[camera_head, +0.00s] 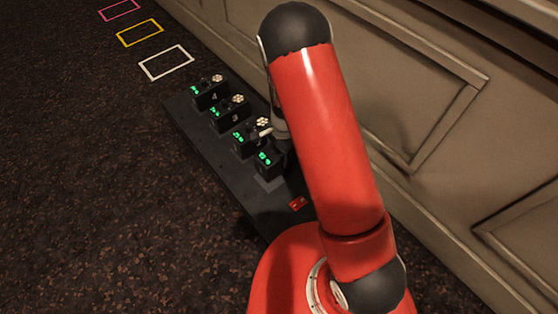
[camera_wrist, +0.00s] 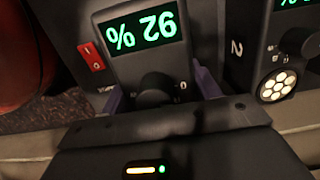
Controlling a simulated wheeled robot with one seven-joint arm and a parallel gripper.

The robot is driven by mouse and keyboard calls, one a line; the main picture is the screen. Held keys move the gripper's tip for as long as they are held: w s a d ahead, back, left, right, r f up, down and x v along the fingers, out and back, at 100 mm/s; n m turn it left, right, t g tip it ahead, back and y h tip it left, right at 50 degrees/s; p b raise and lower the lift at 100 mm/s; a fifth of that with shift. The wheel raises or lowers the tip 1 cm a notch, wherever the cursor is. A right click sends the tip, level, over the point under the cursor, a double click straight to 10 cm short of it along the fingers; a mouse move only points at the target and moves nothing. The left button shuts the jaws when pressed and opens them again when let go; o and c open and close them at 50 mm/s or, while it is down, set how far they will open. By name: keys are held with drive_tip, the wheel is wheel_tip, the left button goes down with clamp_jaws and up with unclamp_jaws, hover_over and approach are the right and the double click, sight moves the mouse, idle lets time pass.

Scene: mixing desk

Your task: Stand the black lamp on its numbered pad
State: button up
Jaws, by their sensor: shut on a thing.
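The knob is on a dark unit whose green display (camera_wrist: 143,33) reads 92 %, upside down in the wrist view. In the head view this unit's display (camera_head: 264,158) is the nearest lit one, and my arm hides the fingers. I cannot pick out a separate black lamp or a numbered pad. Round pale lamp-like discs sit on the other units, one beside the number 2 (camera_wrist: 278,84) in the wrist view.
The dark desk base (camera_head: 235,180) carries a row of units, with 4 (camera_head: 213,96) and 3 (camera_head: 235,116) legible. A red switch (camera_head: 298,203) sits at its near end. White (camera_head: 166,62), yellow (camera_head: 139,32) and pink outlines lie on the floor beyond. A panelled wall (camera_head: 420,90) runs along the right.

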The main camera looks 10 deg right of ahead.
drive_tip(key=shift+f+b, duration=0.4)
drive_tip(key=shift+f, duration=1.65)
drive_tip(key=o, duration=1.7)
drive_tip(key=shift+f, duration=0.15)
